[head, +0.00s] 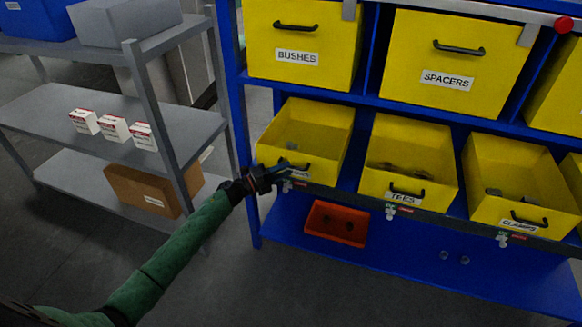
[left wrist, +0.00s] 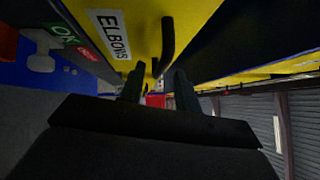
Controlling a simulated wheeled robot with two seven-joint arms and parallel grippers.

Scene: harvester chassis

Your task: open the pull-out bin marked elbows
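The elbows bin (head: 312,129) is the yellow open-topped bin at the left end of the lower row. Its front lies in line with the neighbouring bins. In the left wrist view its ELBOWS label (left wrist: 110,32) and black handle (left wrist: 167,38) show close up. My left gripper (head: 282,172) is at the bin's front, partly covering its label and handle in the head view. In the left wrist view the fingers (left wrist: 158,90) are apart, with the handle's near end showing between or just beyond them; I cannot tell whether they touch it. My right gripper is not in view.
The tees bin (head: 411,148) and clamps bin (head: 518,180) stand to the right, spacers (head: 450,60) and bushes (head: 300,45) above. An orange tray (head: 336,223) sits on the blue bottom shelf (head: 400,262). A grey rack (head: 150,110) stands left. Floor in front is clear.

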